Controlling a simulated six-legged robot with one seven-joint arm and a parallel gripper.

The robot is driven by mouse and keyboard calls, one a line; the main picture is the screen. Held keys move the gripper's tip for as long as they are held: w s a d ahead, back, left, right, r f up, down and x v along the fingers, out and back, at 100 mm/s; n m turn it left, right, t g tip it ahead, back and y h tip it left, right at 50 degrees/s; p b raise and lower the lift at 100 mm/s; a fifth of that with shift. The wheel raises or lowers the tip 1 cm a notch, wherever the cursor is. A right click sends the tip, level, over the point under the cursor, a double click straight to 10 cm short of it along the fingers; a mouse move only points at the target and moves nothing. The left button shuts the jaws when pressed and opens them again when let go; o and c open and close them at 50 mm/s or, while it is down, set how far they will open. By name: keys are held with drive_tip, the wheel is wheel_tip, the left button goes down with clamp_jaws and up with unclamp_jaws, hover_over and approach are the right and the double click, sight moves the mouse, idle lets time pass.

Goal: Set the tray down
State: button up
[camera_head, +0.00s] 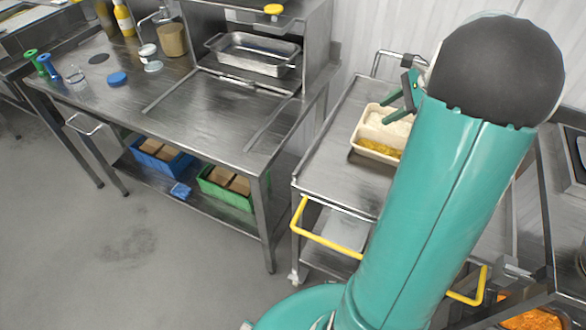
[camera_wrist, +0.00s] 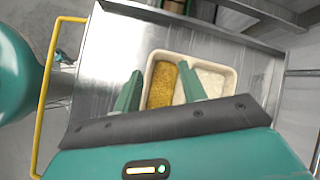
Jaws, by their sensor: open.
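A cream tray (camera_head: 376,155) with two compartments appears to rest flat on the top of a steel cart (camera_head: 330,160). One compartment holds white rice and the other a yellow food. The tray also shows in the wrist view (camera_wrist: 203,60), with yellow on the left and white on the right. My gripper (camera_head: 398,106) is open, its green fingers close to the tray's far side. In the wrist view my gripper (camera_wrist: 160,72) has its fingers apart, overlapping the tray's near part. I cannot tell if they touch it. My arm hides part of the cart.
A steel workbench (camera_head: 130,110) stands left of the cart, with bottles, containers and a metal pan (camera_head: 255,55). Blue (camera_head: 160,157) and green (camera_head: 228,187) crates sit on its lower shelf. The cart has a yellow handle (camera_head: 325,240). Its top has bare room around the tray.

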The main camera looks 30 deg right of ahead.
drive_tip(key=s+a+r+n+g+h, duration=0.1)
drive_tip(key=a+r+n, duration=0.3)
drive_tip(key=a, duration=0.6)
drive_tip(key=s+a+r+n+g+h, duration=0.1)
drive_tip(key=a+r+n, duration=0.1)
drive_tip(key=a+n, duration=0.6)
drive_tip(key=s+a+n+t+h, duration=0.1)
drive_tip(key=s+a+n, duration=0.4)
drive_tip(key=a, duration=0.3)
drive_tip(key=s+a+n+t+h, duration=0.1)
drive_tip(key=s+a+n+h, duration=0.1)
drive_tip(key=s+a+n, duration=0.3)
drive_tip(key=a, duration=0.3)
drive_tip(key=shift+s+n, duration=0.35)
drive_tip(key=shift+n, duration=0.05)
drive_tip(key=shift+r, duration=0.1)
